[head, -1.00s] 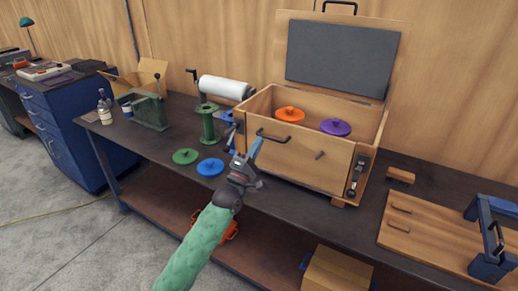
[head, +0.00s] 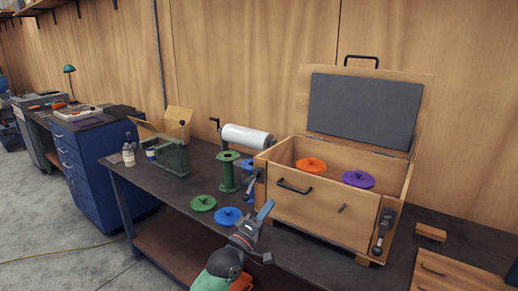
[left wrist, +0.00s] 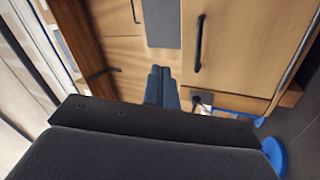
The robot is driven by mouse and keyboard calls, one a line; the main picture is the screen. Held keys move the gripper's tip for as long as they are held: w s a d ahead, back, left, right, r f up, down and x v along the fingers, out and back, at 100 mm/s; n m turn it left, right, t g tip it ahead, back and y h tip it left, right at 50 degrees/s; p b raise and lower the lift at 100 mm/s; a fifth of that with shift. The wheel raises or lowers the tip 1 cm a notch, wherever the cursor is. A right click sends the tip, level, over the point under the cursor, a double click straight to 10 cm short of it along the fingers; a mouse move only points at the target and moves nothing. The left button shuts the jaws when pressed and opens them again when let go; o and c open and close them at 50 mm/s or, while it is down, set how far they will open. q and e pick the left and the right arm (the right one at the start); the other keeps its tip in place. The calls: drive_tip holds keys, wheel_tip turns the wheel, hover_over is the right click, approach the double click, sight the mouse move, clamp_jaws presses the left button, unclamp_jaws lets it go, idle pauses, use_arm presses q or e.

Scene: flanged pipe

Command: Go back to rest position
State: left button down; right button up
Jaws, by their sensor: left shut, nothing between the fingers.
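My left gripper (head: 265,210) is shut and empty in front of the wooden box, at the bench's front edge. In the left wrist view its two blue fingers (left wrist: 162,86) are together, with the box front beyond them. The open wooden box (head: 318,210) stands on the bench with its lid raised. An orange flanged disc (head: 311,165) and a purple one (head: 358,179) show inside it. A green flanged disc (head: 203,203) and a blue one (head: 228,216) lie on the bench left of my gripper. My right gripper is in neither view.
A green spool-shaped pipe (head: 228,171) stands on the dark bench (head: 150,190), left of the box. A white roll (head: 246,140) is behind it. A brush (head: 430,232) and a wooden board (head: 450,272) lie to the right. Open floor (head: 65,235) is at left.

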use_arm(q)
drive_tip(key=w+a+f+m+g+y, duration=0.25)
drive_tip(key=f+m, duration=0.25)
drive_tip(key=f, duration=0.3)
drive_tip(key=w+a+f+m+g+y, duration=0.2)
drive_tip(key=f+m+g+y, duration=0.15)
drive_tip(key=f, duration=0.55)
drive_tip(key=s+a+f+m+g+y, duration=0.1)
drive_tip(key=s+a+f+g+y, duration=0.2)
drive_tip(key=f, duration=0.6)
drive_tip(key=s+a+f+m+y, duration=0.1)
drive_tip(key=s+a+f+y, duration=0.15)
drive_tip(key=a+f, duration=0.45)
drive_tip(key=s+a+f+n+g+y, duration=0.1)
drive_tip(key=s+a+f+g, duration=0.1)
drive_tip(key=s+f, duration=0.7)
drive_tip(key=s+a+f+n+g+y, duration=0.1)
drive_tip(key=s+a+f+g, duration=0.1)
drive_tip(key=s+f, duration=0.75)
drive_tip(key=s+f+g, duration=0.1)
drive_tip(key=s+f, duration=0.3)
drive_tip(key=s, duration=0.3)
drive_tip(key=s+f+g, duration=0.1)
drive_tip(key=s+f, duration=0.4)
drive_tip(key=s, duration=0.3)
drive_tip(key=s+a+f+g, duration=0.1)
drive_tip(key=s+f, duration=0.3)
drive_tip(key=s, duration=0.4)
drive_tip(key=shift+f, duration=0.3)
